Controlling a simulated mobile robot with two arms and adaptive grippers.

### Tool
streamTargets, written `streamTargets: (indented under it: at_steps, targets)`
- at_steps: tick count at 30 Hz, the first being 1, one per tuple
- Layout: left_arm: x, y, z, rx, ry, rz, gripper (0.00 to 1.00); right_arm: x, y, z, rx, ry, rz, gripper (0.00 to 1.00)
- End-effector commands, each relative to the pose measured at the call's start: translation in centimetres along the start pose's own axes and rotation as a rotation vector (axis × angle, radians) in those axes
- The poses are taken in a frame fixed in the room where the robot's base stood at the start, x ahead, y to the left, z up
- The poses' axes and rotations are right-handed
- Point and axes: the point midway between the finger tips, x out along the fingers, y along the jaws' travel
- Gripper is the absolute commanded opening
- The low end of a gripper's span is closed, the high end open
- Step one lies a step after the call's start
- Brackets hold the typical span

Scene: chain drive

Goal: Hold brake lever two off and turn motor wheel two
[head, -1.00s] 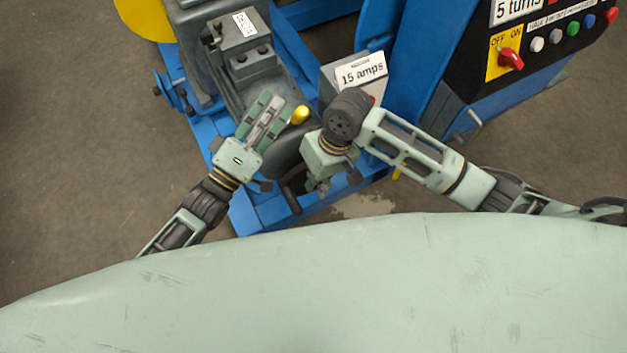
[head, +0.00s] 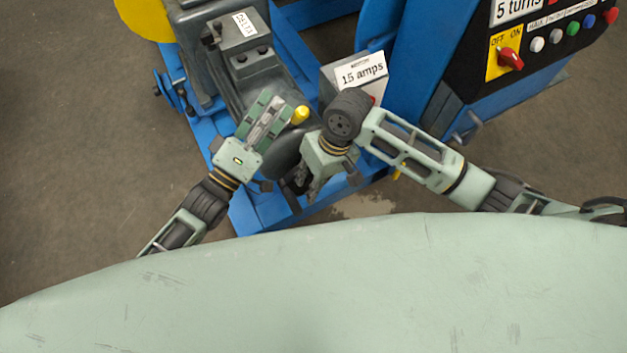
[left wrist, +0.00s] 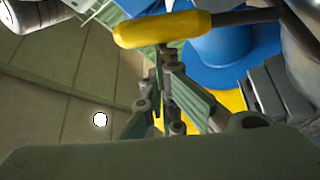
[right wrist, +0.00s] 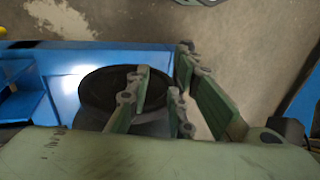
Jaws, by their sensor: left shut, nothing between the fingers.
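A yellow lever handle (head: 300,115) shows just right of my left gripper's fingers in the head view. In the left wrist view the yellow handle (left wrist: 162,29) lies across the top on a dark rod, beyond the fingertips. My left gripper (head: 270,108) is shut and empty beside it. A dark wheel (head: 284,152) sits between my two grippers, partly hidden by them. My right gripper (head: 308,190) is open with its fingers pointing down by the wheel. In the right wrist view the dark wheel (right wrist: 95,88) is behind and left of the fingers; contact cannot be told.
A grey box labelled 15 amps (head: 362,72) stands behind my right wrist. A control panel with a red switch (head: 510,59) and several buttons is at the upper right. A grey machine block (head: 240,35) is at the upper left. A blue frame (head: 245,218) runs below; bare floor (head: 80,150) lies left.

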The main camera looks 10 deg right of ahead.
Motion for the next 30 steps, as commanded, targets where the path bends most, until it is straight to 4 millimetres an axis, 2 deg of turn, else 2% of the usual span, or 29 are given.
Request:
streamTargets:
  at_steps: [1,5,14,17,20,30]
  targets:
    - [0.0,0.0,0.8,-0.005,-0.011,-0.001,0.00,0.0,0.0,0.0,0.000,0.000,0.000,0.28]
    - [0.0,0.0,0.8,-0.005,-0.011,-0.001,0.00,0.0,0.0,0.0,0.000,0.000,0.000,0.39]
    - [0.0,0.0,0.8,-0.005,-0.011,-0.001,0.00,-0.1,0.0,0.0,0.000,0.000,0.000,0.39]
    - [0.0,0.0,0.8,-0.005,-0.011,-0.001,0.00,-0.7,0.0,-0.1,0.000,0.003,0.000,0.39]
    - [0.0,0.0,0.8,-0.005,-0.011,-0.002,0.00,-2.2,0.0,-0.2,-0.001,0.004,0.000,0.39]
    - [-0.1,0.0,0.8,-0.005,-0.011,-0.002,0.00,-9.2,-0.1,-0.1,-0.001,0.003,0.003,0.39]
